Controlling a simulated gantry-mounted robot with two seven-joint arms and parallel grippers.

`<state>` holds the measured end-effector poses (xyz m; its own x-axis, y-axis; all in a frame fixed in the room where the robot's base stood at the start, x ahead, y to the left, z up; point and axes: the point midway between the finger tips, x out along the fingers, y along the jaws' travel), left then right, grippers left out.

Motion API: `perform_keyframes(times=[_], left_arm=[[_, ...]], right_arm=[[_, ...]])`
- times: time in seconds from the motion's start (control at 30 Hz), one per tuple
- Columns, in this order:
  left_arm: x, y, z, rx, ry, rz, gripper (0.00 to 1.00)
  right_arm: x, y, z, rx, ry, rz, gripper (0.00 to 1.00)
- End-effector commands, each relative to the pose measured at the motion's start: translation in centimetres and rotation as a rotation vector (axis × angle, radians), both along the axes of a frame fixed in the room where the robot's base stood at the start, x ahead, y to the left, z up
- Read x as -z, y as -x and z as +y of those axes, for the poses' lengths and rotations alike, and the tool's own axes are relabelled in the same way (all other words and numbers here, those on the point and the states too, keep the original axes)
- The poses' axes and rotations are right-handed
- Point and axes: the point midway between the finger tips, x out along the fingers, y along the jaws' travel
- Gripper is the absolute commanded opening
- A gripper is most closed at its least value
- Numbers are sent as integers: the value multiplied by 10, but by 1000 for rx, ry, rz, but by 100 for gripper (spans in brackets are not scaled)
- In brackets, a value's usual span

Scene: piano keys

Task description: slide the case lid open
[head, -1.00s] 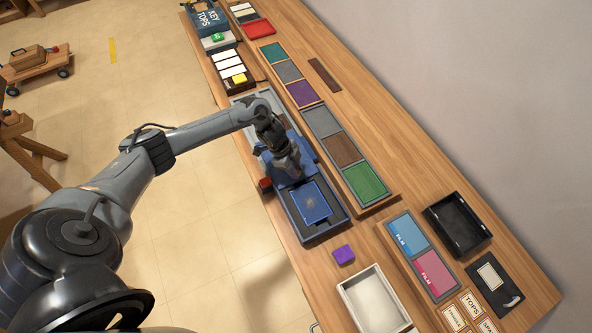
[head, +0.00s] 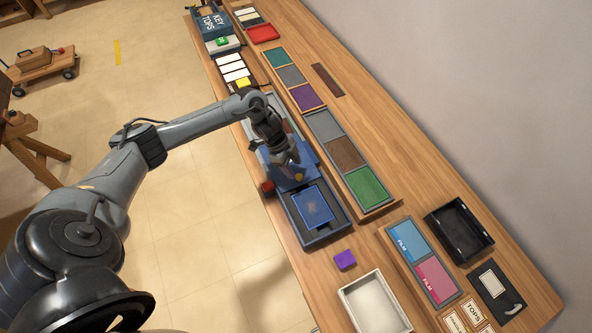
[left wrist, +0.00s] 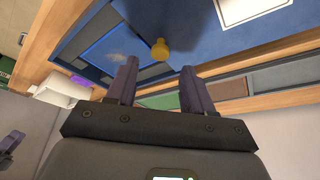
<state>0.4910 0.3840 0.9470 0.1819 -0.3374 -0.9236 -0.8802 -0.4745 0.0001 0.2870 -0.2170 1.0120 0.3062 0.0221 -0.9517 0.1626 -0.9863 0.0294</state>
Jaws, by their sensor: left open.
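The blue case (head: 330,229) lies on the bench, its near part uncovered with a bright blue panel (head: 314,206) inside. The blue lid (head: 307,166) covers the part behind that, partly hidden by my left arm. In the left wrist view the lid (left wrist: 205,22) has a white label and a yellow knob (left wrist: 160,49). My left gripper (head: 288,169) is over the lid. In the left wrist view my left gripper (left wrist: 158,53) is open, and the knob shows between its fingertips. I cannot tell whether they touch it.
A tray of coloured panels (head: 347,153) runs along the case's right side. A purple block (head: 345,260) and a white bin (head: 375,303) are near the case's front end. A red thing (head: 268,187) is at its left edge. Bare bench lies further right.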

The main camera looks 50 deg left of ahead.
Motion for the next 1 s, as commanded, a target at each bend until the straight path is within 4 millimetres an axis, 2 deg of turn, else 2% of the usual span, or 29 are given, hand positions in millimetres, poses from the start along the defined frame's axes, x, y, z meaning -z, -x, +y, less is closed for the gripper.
perform_keyframes(times=[0.2,0.4,0.6,1.0], left_arm=[[-35,7,13,0,-2,-1,52],[-53,11,20,0,-1,0,52],[-59,12,21,0,0,0,52],[-58,12,20,2,0,-2,52]], right_arm=[[-2,0,0,-1,0,0,43],[-1,0,-1,-4,6,0,43],[-1,0,-2,-6,10,1,43],[-1,0,-2,-5,7,1,43]])
